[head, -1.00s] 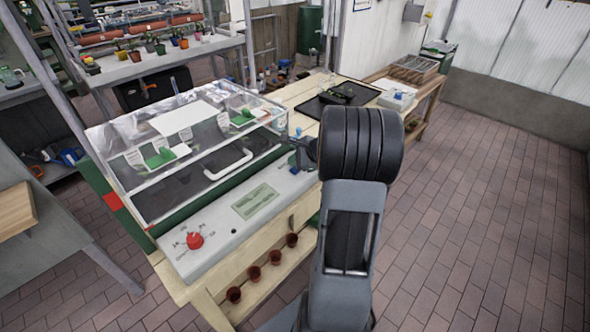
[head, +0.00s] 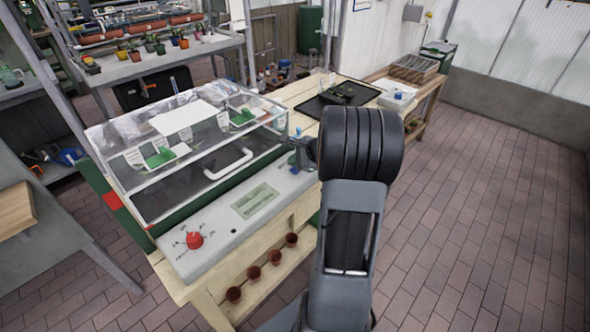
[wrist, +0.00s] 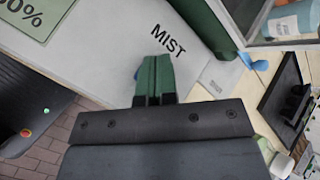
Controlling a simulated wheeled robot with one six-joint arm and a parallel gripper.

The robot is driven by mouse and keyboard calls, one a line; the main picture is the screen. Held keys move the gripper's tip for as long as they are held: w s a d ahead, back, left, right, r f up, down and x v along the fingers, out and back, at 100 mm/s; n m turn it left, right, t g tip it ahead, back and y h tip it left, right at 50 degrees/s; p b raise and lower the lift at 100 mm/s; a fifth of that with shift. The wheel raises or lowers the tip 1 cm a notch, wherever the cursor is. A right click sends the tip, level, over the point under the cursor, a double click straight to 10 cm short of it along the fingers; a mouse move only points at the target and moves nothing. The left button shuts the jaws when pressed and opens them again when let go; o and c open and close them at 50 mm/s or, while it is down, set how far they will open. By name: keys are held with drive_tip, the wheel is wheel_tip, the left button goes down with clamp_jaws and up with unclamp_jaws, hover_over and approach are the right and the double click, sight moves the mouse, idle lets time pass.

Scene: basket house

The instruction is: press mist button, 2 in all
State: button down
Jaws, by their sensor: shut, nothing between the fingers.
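The word MIST (wrist: 168,39) is printed on the pale panel top in the wrist view. My gripper (wrist: 154,62) is shut and empty, its green fingertips just below that word, over the panel. In the head view my gripper (head: 298,160) is at the right end of the grey control panel (head: 215,234), partly hidden by my arm.
A red dial (head: 194,240) and a green display (head: 255,200) are on the panel. A clear-lidded case (head: 190,150) stands behind it. A black tray (head: 325,105) lies on the bench beyond. Small brown pots (head: 254,272) line the bench front. Floor at the right is clear.

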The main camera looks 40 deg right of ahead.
sight(295, 170)
drive_tip(key=shift+f+b, duration=0.3)
drive_tip(key=shift+f, duration=0.05)
drive_tip(key=shift+f+b, duration=0.4)
drive_tip(key=shift+f, duration=0.05)
idle(0.7)
idle(0.3)
drive_tip(key=shift+r+p, duration=0.7)
drive_tip(key=shift+r, duration=0.2)
drive_tip(key=shift+r, duration=0.1)
wheel_tip(295, 170, up, 5)
drive_tip(key=p, duration=0.4)
idle(0.7)
